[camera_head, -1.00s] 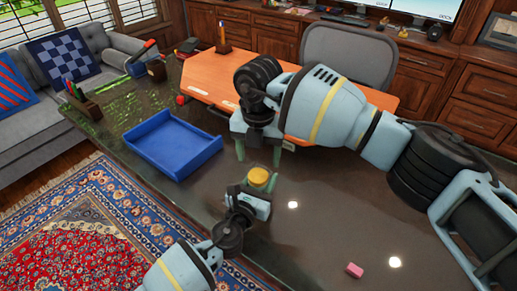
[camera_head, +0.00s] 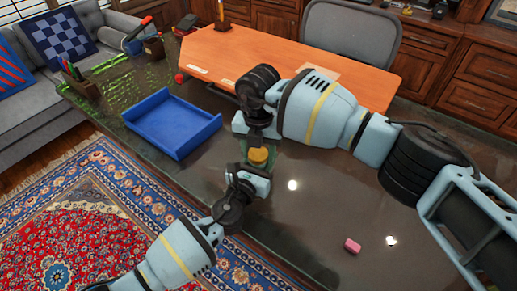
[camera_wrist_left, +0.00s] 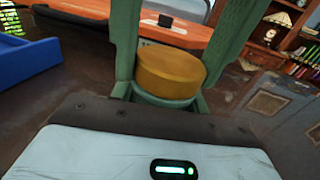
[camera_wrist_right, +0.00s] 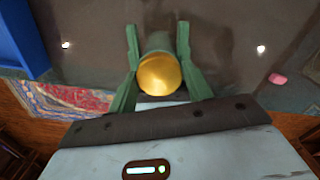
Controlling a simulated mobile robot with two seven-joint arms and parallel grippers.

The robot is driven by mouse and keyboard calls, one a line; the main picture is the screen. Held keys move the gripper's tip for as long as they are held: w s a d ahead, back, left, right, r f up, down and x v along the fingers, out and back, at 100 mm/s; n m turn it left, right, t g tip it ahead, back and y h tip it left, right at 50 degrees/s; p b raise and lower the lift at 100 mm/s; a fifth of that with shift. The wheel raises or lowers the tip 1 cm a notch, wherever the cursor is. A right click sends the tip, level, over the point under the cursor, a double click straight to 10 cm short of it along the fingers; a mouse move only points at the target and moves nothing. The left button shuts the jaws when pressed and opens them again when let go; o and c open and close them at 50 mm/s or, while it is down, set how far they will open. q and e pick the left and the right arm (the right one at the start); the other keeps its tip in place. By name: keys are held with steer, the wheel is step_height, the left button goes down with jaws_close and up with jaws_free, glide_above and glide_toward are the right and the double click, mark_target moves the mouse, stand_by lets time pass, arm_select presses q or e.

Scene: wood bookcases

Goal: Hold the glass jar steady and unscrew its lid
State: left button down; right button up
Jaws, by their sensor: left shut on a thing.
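The glass jar shows mostly as its round yellow lid (camera_head: 258,156), on the dark table near its front edge. My left gripper (camera_head: 250,178) comes from the near side and is shut on the jar below the lid. In the left wrist view its green fingers stand either side of the jar, with the lid (camera_wrist_left: 170,73) above. My right gripper (camera_head: 259,148) is over the jar, pointing down. In the right wrist view its open fingers are on both sides of the lid (camera_wrist_right: 160,75), very close to it; contact cannot be told. Most of the jar body is hidden.
A blue tray (camera_head: 170,123) lies left of the jar on the dark table (camera_head: 320,215). A pink block (camera_head: 352,245) lies to the right. An orange desk surface (camera_head: 215,55) and a grey chair (camera_head: 352,35) are behind. The table right of the jar is mostly clear.

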steer(key=c, duration=0.6)
steer(key=shift+n, duration=1.6)
steer(key=o, duration=1.1)
steer(key=shift+r, duration=0.1)
